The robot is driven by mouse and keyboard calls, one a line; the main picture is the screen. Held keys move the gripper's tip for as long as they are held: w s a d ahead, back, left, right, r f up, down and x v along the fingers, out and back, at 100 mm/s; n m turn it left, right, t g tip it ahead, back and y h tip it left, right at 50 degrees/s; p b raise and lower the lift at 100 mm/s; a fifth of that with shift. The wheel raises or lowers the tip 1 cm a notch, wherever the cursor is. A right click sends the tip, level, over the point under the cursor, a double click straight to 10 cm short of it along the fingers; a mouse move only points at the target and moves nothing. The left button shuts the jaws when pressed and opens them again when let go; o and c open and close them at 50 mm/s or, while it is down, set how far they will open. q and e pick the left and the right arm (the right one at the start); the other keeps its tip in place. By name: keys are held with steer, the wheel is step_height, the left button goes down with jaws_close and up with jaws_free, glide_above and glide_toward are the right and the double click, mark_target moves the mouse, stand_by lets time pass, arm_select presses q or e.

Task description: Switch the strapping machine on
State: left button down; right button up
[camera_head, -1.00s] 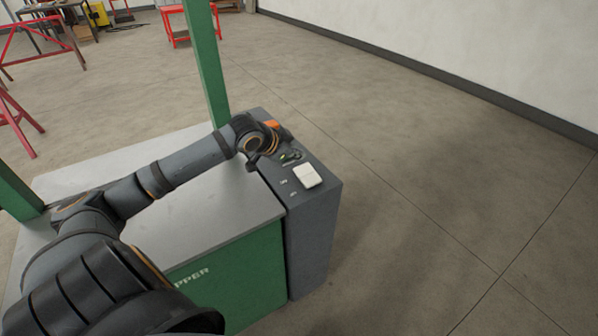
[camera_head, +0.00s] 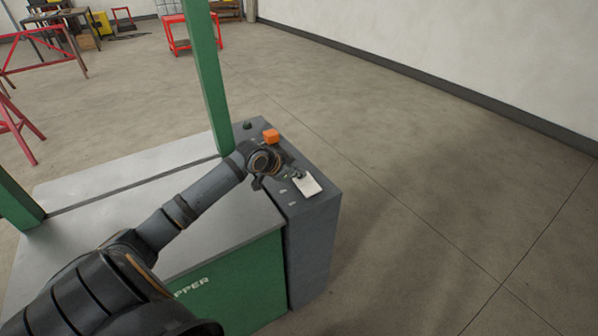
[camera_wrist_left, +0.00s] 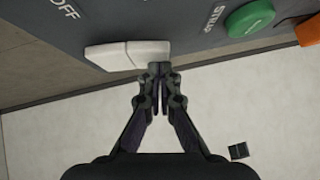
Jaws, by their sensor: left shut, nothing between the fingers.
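The strapping machine has a green body (camera_head: 235,285) and a grey control box (camera_head: 310,250) on its right side. A white rocker switch (camera_head: 309,187) sits on the box's sloping top; in the left wrist view the switch (camera_wrist_left: 115,55) shows two faces meeting at an angle, with an "OFF" label beyond its left end. My left gripper (camera_head: 291,179) is shut and empty, with its fingertips at the switch. In the left wrist view the fingertips (camera_wrist_left: 159,70) overlap the switch's right end; I cannot tell whether they press it. My right gripper is not in view.
A green post (camera_head: 207,75) rises behind my left arm. The floor to the right of the machine is clear.

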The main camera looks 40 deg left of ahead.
arm_select(q)
steer(key=shift+w+a+r+n+h+p, duration=0.1)
steer(key=shift+a+r+n+h+p, duration=0.25)
steer(key=shift+p, duration=0.35)
steer(key=shift+w+a+f+g+h, duration=0.1)
steer(key=shift+a+f+g+h, duration=0.05)
steer(key=shift+f+g+h, duration=0.15)
steer(key=shift+w+a+f+n+h, duration=0.1)
steer(key=shift+a+f+n+h, duration=0.1)
steer(key=shift+f+n+h, duration=0.3)
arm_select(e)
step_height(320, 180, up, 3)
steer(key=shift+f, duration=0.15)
arm_select(q)
steer(key=shift+d+r, duration=0.1)
steer(key=shift+s+d+r+p, duration=0.3)
steer(key=shift+d+p, duration=0.2)
steer(key=shift+p, duration=0.45)
steer(key=shift+d, duration=0.15)
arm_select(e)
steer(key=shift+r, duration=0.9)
